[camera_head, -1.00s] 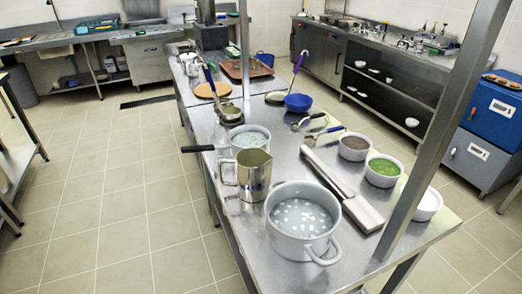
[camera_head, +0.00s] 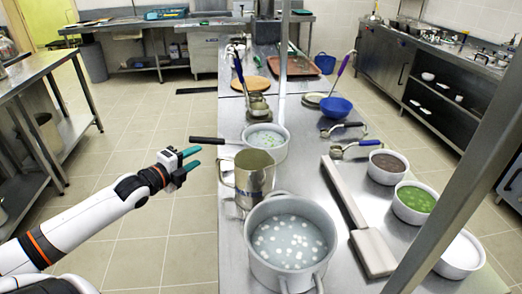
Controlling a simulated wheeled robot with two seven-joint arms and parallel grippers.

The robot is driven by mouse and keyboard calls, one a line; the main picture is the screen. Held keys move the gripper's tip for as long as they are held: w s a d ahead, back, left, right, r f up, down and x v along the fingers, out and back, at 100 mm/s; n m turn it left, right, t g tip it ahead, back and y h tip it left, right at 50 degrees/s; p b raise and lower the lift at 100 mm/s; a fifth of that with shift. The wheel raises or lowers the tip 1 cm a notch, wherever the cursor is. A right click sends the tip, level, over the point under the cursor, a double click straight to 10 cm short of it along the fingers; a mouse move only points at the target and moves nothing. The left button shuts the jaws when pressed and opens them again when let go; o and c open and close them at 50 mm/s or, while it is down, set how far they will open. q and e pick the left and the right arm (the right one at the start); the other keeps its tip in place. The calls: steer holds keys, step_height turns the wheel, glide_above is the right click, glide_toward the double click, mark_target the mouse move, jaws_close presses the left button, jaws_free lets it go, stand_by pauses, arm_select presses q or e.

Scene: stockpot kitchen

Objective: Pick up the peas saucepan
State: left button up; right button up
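The peas saucepan (camera_head: 265,152) is a grey metal pan with pale liquid and green bits in it. It stands on the steel table, and its dark handle (camera_head: 206,140) sticks out to the left past the table edge. My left gripper (camera_head: 199,157) has teal fingers, spread apart and empty. In the picture it is just below and left of the handle; I see no contact. My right gripper is not in view.
A steel pitcher (camera_head: 254,180) and a large stockpot (camera_head: 290,252) stand in front of the saucepan. White bowls (camera_head: 415,217) and ladles (camera_head: 355,149) are to the right. A slanting metal post (camera_head: 458,190) crosses the right side. The floor left of the table is clear.

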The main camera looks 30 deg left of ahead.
mark_target(218, 143)
arm_select(q)
steer(key=w, duration=0.6)
steer(key=shift+d+b, duration=0.3)
steer(key=shift+b, duration=0.05)
steer(key=shift+w+f, duration=0.2)
steer(key=shift+w, duration=0.8)
steer(key=shift+w+f, duration=0.2)
steer(key=shift+w, duration=0.85)
steer(key=shift+w+f, duration=0.2)
steer(key=shift+w, duration=0.8)
jaws_close()
steer(key=shift+r, duration=0.2)
